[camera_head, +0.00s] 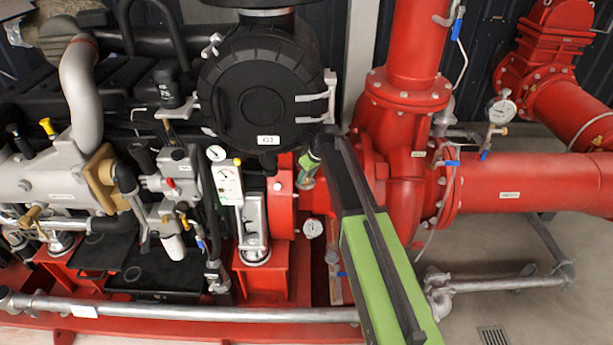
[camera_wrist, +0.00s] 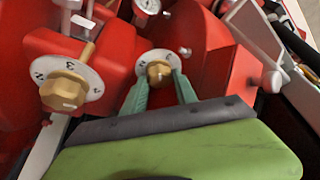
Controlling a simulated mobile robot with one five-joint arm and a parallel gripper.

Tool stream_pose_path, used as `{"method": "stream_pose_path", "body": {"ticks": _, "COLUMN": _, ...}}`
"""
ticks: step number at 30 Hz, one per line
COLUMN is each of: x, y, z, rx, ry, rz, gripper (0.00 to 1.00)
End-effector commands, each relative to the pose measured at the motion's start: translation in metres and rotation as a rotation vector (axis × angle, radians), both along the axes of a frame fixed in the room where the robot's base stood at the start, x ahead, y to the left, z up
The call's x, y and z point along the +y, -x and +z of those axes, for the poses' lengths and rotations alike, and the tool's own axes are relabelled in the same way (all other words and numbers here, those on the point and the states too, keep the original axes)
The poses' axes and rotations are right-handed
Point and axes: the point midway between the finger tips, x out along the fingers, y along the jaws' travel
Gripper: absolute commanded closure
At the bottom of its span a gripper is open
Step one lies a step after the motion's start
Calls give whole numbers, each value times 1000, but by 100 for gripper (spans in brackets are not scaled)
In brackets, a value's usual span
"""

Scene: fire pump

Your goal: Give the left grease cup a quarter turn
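In the wrist view two brass grease cups with white numbered dials sit on red housings. One grease cup (camera_wrist: 64,90) is at the left of the picture, clear of my gripper. The other grease cup (camera_wrist: 158,70) is near the middle. My gripper (camera_wrist: 159,80) has its two green fingers spread either side of this middle cup's brass knob, tips close to its dial. The fingers look apart from the knob, though contact is hard to judge. In the head view my gripper (camera_head: 309,162) reaches in by the red pump housing, and I cannot make out the cups there.
A black round housing (camera_head: 262,90) stands above my gripper. The big red pump casing (camera_head: 405,180) is close on the right. A grey pipe (camera_head: 180,309) runs along the front. Open floor shows at lower right.

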Motion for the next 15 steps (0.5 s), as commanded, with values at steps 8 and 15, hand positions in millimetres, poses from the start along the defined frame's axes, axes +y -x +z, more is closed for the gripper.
{"method": "stream_pose_path", "body": {"ticks": 8, "x": 0, "y": 0, "z": 0, "rx": 0, "ry": 1, "rz": 1, "gripper": 44}}
{"method": "stream_pose_path", "body": {"ticks": 15, "x": 0, "y": 1, "z": 3, "rx": 0, "ry": 0, "rz": 1, "gripper": 44}}
